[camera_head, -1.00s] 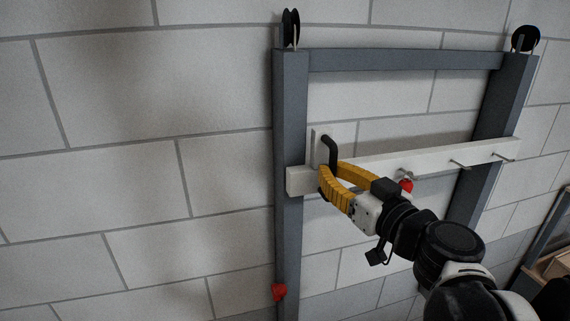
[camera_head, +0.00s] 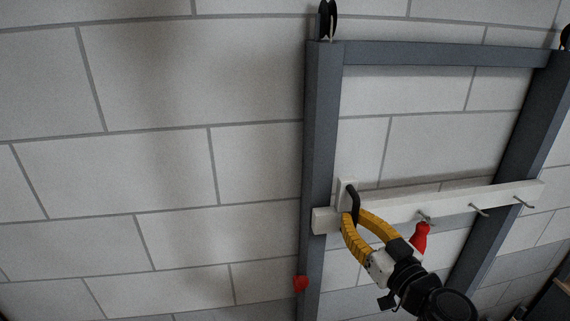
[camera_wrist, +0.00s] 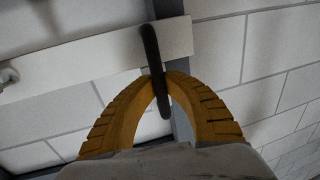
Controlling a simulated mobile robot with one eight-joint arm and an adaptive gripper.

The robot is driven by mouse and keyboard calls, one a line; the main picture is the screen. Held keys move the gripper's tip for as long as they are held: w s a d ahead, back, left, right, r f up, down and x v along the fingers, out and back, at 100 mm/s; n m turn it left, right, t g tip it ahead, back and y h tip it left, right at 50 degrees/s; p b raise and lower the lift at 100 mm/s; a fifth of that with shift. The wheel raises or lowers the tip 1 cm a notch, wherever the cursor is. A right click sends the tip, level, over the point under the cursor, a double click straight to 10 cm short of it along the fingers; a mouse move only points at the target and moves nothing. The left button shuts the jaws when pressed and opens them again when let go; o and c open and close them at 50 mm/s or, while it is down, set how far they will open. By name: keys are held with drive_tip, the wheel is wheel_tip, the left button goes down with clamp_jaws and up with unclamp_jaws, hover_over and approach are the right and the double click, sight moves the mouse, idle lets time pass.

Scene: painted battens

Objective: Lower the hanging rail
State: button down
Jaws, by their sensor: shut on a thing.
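The white hanging rail (camera_head: 455,202) runs across a grey frame (camera_head: 322,130), slightly below its middle, and also shows in the wrist view (camera_wrist: 75,68). A black handle (camera_head: 352,193) stands out from a white plate near the rail's left end. My gripper (camera_head: 355,218) has its yellow fingers closed around the lower part of this handle. In the wrist view the fingertips (camera_wrist: 161,82) meet at the black handle (camera_wrist: 150,45). A red marker (camera_head: 300,283) sits on the left post below the rail.
Metal hooks (camera_head: 478,209) stick out of the rail, and a red object (camera_head: 420,237) hangs near the left one. A black pulley (camera_head: 327,20) tops the left post. The block wall (camera_head: 160,180) left of the frame is bare.

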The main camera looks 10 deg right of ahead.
sight(357, 198)
drive_tip(key=shift+f, duration=0.6)
drive_tip(key=c, duration=1.4)
unclamp_jaws()
drive_tip(key=shift+s, duration=0.1)
drive_tip(key=shift+r, duration=0.1)
drive_tip(key=shift+r, duration=4.95)
